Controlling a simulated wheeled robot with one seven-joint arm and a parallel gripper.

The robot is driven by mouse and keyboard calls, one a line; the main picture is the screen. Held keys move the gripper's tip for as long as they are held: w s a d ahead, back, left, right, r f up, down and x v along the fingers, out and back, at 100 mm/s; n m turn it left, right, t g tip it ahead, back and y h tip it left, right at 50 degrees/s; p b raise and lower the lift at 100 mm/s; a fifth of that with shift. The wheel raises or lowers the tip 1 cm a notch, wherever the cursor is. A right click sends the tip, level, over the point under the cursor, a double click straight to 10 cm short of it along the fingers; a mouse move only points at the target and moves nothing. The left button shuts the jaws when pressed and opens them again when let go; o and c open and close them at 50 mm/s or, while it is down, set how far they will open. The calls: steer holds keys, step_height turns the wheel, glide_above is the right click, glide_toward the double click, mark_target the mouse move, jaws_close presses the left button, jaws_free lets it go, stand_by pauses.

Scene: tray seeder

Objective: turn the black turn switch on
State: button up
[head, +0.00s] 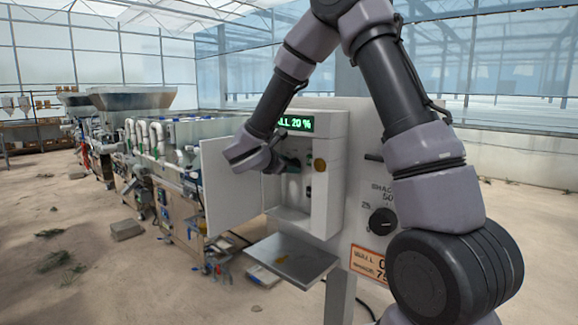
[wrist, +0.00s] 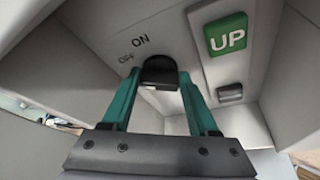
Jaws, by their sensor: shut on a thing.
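The black turn switch (wrist: 159,72) sits on the back panel of an open white control box (head: 335,165). In the wrist view the word ON is printed just above the switch and OFF is to its upper left. My gripper (wrist: 160,82) has its two green fingers on either side of the switch and is shut on it. I cannot tell for sure which mark the switch points to. In the head view my gripper (head: 291,160) reaches into the box, and it hides the switch there.
The open box door (head: 228,195) stands left of my gripper. A green UP label (wrist: 227,36) with a small dark button (wrist: 229,92) below it is right of the switch. A display (head: 295,123) tops the box, a metal shelf (head: 290,262) juts below, and a dial (head: 382,222) is at right.

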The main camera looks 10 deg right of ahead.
steer(key=m+t, duration=0.1)
steer(key=m, duration=0.2)
steer(key=m+t, duration=0.2)
steer(key=m, duration=0.1)
steer(key=f+m+t, duration=0.1)
steer(key=m, duration=0.2)
steer(key=shift+s+d+t, duration=0.1)
steer(key=shift+s+t, duration=0.15)
steer(key=shift+t, duration=0.15)
stand_by(0.6)
steer(key=o, duration=1.4)
steer(key=shift+s, duration=0.1)
